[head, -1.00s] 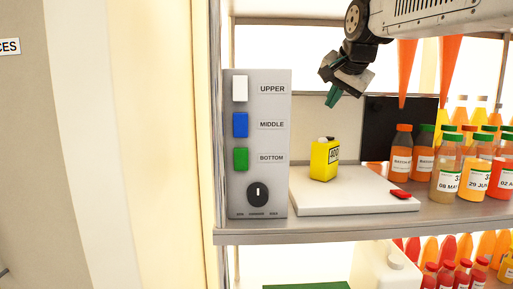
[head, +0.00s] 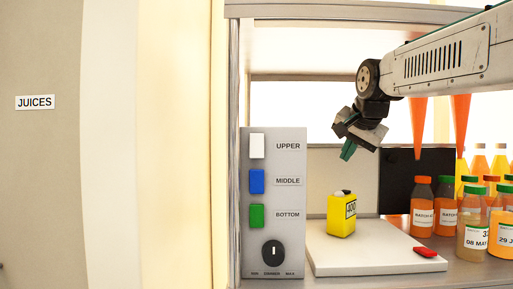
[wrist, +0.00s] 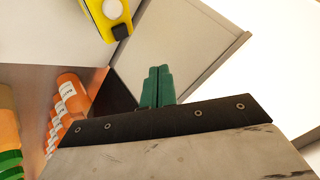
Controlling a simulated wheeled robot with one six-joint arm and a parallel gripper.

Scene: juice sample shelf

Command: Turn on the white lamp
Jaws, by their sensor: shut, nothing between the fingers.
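A grey control panel (head: 290,225) stands at the left end of the shelf. It has a white switch (head: 257,146) labelled UPPER, a blue switch (head: 257,181) labelled MIDDLE and a green switch (head: 256,215) labelled BOTTOM. Below them is a black dial (head: 273,253). No separate white lamp can be made out. My gripper (head: 347,151) hangs in the air to the right of the panel, above the yellow container, touching nothing. Its green fingers are together and empty; they also show in the wrist view (wrist: 157,87).
A black panel (head: 400,180) and several juice bottles (head: 475,228) are at the right. A JUICES sign (head: 35,102) is on the left wall. Space between gripper and panel is clear.

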